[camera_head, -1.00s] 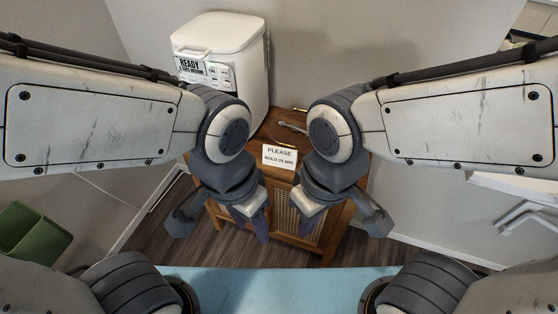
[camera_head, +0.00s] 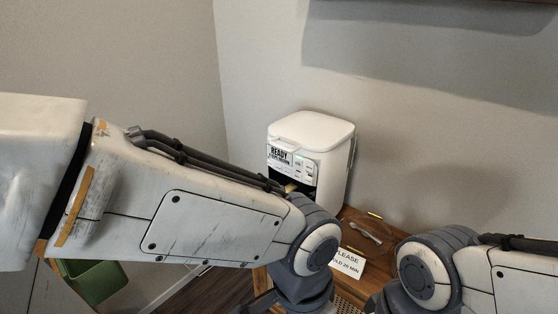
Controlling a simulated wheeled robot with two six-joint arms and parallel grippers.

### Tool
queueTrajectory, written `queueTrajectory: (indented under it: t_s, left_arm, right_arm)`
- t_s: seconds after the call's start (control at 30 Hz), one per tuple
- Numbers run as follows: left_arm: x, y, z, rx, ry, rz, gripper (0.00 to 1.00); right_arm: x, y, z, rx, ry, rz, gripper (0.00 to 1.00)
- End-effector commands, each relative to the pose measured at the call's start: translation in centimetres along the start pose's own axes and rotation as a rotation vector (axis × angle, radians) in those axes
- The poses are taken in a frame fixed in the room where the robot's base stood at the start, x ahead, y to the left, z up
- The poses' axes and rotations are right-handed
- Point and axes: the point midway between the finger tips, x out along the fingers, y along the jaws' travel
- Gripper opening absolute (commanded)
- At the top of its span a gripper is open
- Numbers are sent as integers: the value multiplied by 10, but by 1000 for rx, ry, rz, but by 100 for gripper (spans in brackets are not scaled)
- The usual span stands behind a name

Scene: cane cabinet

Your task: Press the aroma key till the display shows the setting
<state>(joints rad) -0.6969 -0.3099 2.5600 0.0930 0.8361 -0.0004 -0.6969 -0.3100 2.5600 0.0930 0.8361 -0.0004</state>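The white machine (camera_head: 322,140) stands upright on the wooden cabinet, right of the picture's middle. Its front panel has a display (camera_head: 280,155) whose large top line reads READY; the smaller line under it is too small to read surely. Several small keys (camera_head: 304,166) sit right of the display; their labels are too small to read. My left forearm crosses in front of the machine's lower front and hides part of it. My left gripper is mostly cut off at the bottom edge, below the machine. My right gripper is also mostly cut off at the bottom edge. Neither touches the keys.
The wooden cabinet (camera_head: 352,215) carries a white sign (camera_head: 347,267) starting with PLEASE and a metal utensil (camera_head: 366,232) beside the machine. A green bin (camera_head: 95,283) stands at lower left. Walls close in behind and left of the machine.

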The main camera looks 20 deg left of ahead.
Motion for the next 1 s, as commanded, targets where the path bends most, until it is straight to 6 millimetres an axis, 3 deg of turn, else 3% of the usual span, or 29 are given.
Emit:
queueTrajectory:
  t_s: [0.07, 0.13, 0.2, 0.23, 1.0]
  left_arm:
    - [0, 0, 0, 0, 0, 0, 50]
    - [0, 0, 0, 0, 0, 0, 31]
    - [0, 0, 0, 0, 0, 0, 4]
    - [0, 0, 0, 0, 0, 0, 0]
    - [0, 0, 0, 0, 0, 0, 0]
  right_arm:
    - [0, 0, 0, 0, 0, 0, 0]
    - [0, 0, 0, 0, 0, 0, 0]
    - [0, 0, 0, 0, 0, 0, 0]
    - [0, 0, 0, 0, 0, 0, 0]
    - [0, 0, 0, 0, 0, 0, 0]
